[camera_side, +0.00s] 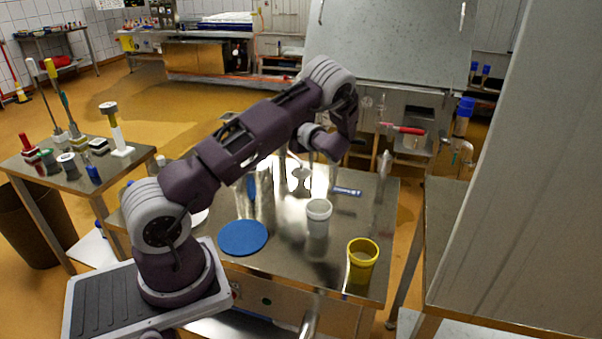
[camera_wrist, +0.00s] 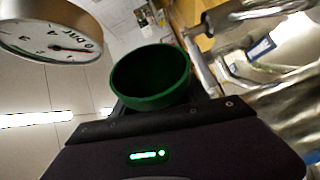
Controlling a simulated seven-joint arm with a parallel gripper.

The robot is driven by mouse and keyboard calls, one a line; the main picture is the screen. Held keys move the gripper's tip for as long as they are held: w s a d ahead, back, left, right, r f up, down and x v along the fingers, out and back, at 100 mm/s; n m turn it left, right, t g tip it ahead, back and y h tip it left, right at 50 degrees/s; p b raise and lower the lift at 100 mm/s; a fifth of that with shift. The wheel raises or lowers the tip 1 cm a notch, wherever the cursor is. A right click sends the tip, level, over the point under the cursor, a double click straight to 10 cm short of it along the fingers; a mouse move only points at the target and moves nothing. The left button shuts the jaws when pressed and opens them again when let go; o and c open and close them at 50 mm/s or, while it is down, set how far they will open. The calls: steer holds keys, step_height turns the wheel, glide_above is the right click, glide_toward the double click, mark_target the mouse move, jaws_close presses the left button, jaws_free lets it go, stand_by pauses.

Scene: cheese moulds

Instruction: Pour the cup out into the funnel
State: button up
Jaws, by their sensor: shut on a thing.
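The green cup (camera_wrist: 150,80) shows in the wrist view with its round mouth facing the camera. My gripper (camera_wrist: 160,106) is shut on it. The inside looks dark, and I cannot make out any contents. The room appears rolled in this view, so I cannot tell how far the cup is tilted. In the side view my wrist is above the back of the steel table, and the held cup cannot be made out there. A shiny flared shape (camera_side: 301,176) below the wrist may be the funnel, but reflections make this uncertain.
On the steel table (camera_side: 280,262) are a blue disc (camera_side: 243,237), a white cup (camera_side: 318,217) and a yellow cup (camera_side: 362,261). A dial gauge (camera_wrist: 52,35) is close to the held cup in the wrist view. A large grey panel (camera_side: 530,170) stands at right.

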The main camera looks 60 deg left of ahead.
steer(key=shift+w+r+m+y, duration=0.25)
steer(key=shift+r+m+y, duration=0.15)
steer(key=shift+m, duration=0.3)
stand_by(0.3)
steer(key=shift+w+d+f+m+y+b, duration=0.15)
steer(key=shift+w+f+m+y, duration=0.3)
steer(key=shift+m, duration=0.4)
steer(key=shift+w+d+f+m+y+b, duration=0.2)
steer(key=shift+f+m, duration=0.3)
steer(key=shift+m, duration=0.35)
stand_by(0.5)
steer(key=shift+w+r+m+y, duration=0.2)
steer(key=shift+w+m+y, duration=0.25)
steer(key=shift+m, duration=0.45)
steer(key=shift+b, duration=0.5)
stand_by(0.5)
